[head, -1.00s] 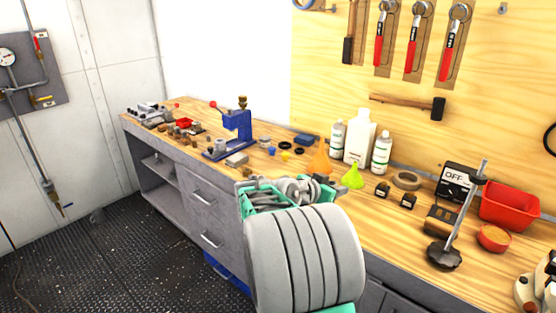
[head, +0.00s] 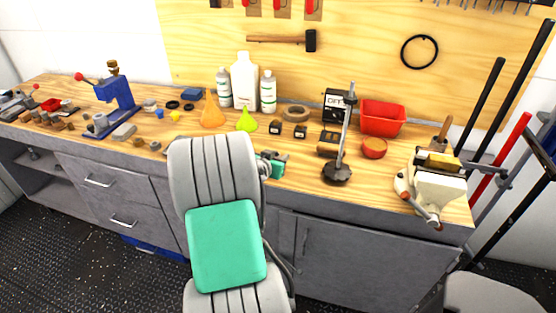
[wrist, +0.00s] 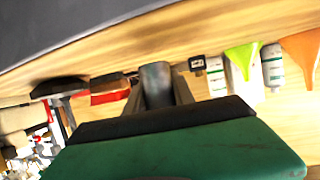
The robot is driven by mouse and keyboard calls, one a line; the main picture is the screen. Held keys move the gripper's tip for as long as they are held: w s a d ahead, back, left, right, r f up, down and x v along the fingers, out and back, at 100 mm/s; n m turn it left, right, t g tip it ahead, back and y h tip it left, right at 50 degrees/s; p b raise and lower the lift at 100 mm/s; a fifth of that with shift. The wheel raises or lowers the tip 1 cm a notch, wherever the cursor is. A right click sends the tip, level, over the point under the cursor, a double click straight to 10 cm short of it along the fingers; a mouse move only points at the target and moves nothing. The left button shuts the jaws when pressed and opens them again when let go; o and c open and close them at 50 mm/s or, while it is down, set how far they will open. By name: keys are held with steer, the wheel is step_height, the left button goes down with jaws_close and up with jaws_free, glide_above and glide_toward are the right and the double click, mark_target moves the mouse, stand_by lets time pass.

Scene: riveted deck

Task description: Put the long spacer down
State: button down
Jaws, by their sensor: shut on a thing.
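The long spacer (wrist: 155,82) is a grey cylinder in the wrist view. My gripper (wrist: 157,92) is shut on it, with a dark finger on each side. The bench's wooden top fills the background behind it, and the wrist view is roughly upside down. I cannot tell whether the spacer touches the bench. In the head view my own arm hides the spacer and the fingers; only a green part of the wrist shows beside the arm, over the bench front edge. The wooden bench (head: 300,180) runs along the wall.
A stand with a dark base (head: 337,173), a red bin (head: 382,118), an orange-red round dish (head: 374,148) and a vise (head: 436,190) stand to the right. A green funnel (head: 246,121), orange funnel (head: 212,112) and white bottles (head: 244,82) stand behind. Bare wood shows along the front.

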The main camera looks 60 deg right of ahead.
steer(key=shift+f, duration=0.85)
steer(key=shift+w+f, duration=0.1)
steer(key=shift+f, duration=0.1)
steer(key=c, duration=1.1)
jaws_free()
